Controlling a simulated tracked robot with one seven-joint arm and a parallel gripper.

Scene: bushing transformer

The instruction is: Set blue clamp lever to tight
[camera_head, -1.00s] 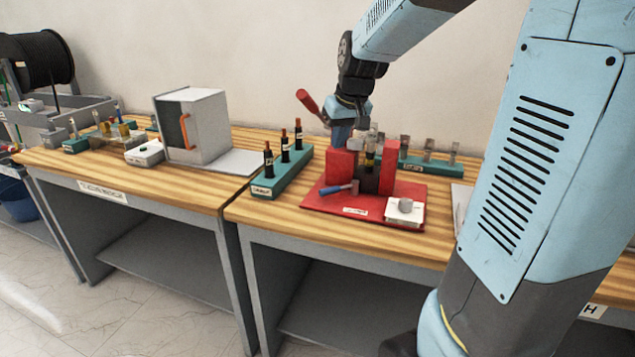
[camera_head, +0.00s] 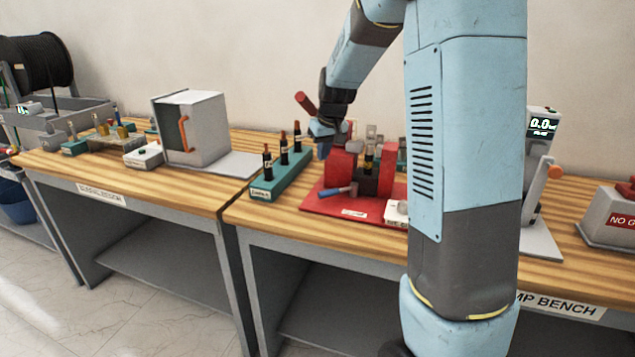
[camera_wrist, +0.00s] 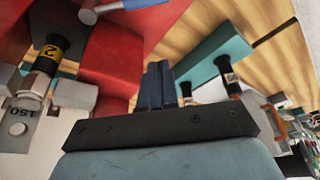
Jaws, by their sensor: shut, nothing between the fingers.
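The blue clamp lever (camera_head: 335,191) lies low at the front left of the red fixture (camera_head: 342,168), with its blue handle pointing left and a grey end at the right. In the wrist view the lever (camera_wrist: 145,3) is cut off at the top edge. A dark bushing (camera_head: 369,157) stands in the fixture; its yellow band shows a "2" in the wrist view (camera_wrist: 50,52). My gripper (camera_head: 323,151) is left of the fixture's upper part, above and behind the lever and apart from it. Its blue fingers (camera_wrist: 158,85) are together and empty.
A teal rack (camera_head: 284,176) with several dark bushings stands left of the red base plate (camera_head: 325,204). A red-handled lever (camera_head: 305,103) rises behind my gripper. A grey box (camera_head: 205,122) stands farther left. My arm hides part of the bench at right.

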